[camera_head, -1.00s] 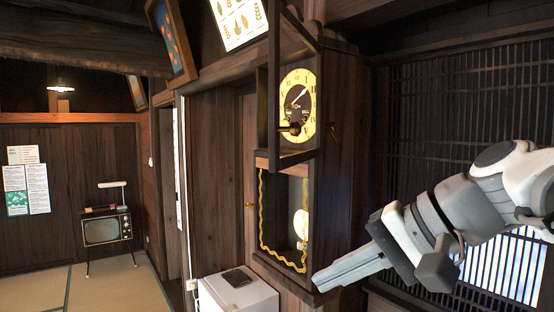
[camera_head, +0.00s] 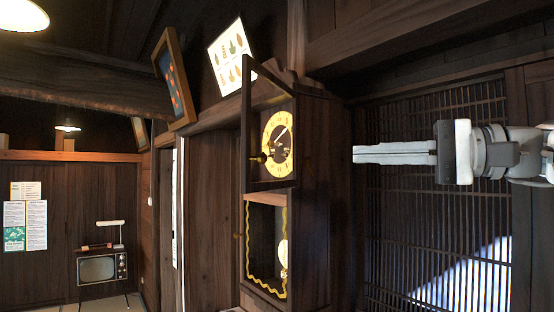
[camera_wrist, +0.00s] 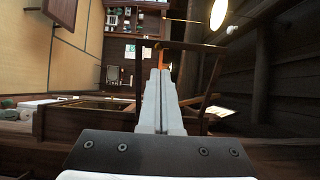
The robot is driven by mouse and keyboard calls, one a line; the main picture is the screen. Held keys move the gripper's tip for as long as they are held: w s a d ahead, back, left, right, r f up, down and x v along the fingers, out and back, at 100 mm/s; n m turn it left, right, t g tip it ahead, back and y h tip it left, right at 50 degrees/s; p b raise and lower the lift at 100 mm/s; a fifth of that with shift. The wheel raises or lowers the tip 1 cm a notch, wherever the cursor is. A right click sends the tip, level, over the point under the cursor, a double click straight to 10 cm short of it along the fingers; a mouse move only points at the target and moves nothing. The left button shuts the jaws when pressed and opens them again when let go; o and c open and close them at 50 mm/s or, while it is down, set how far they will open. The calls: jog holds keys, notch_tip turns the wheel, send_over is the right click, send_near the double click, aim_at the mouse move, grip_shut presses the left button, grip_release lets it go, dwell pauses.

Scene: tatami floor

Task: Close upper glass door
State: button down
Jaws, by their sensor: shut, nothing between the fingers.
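A tall dark wooden wall clock stands mid-frame in the head view. Its upper glass door (camera_head: 246,125) is swung open, its dark frame standing out from the case. The yellow clock dial (camera_head: 278,145) shows through it. My gripper (camera_head: 354,154) is shut and empty, pointing left, level with the dial. In the picture it is right of the clock, apart from the door frame. In the wrist view my gripper (camera_wrist: 160,72) points towards a dark frame, likely the door; I cannot tell how far off it is.
The clock's lower compartment (camera_head: 265,250) has gold wavy trim. A slatted lattice wall (camera_head: 440,230) stands behind my arm. A framed picture (camera_head: 174,78) and a white poster (camera_head: 230,55) hang near the clock. An old television (camera_head: 102,268) stands far left.

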aim_at(265, 157)
jog(key=p+x, duration=0.2)
jog(key=x, duration=1)
jog(key=shift+a, duration=0.2)
jog(key=shift+w+a, duration=0.35)
jog(key=shift+a, duration=0.25)
jog(key=shift+a, duration=0.1)
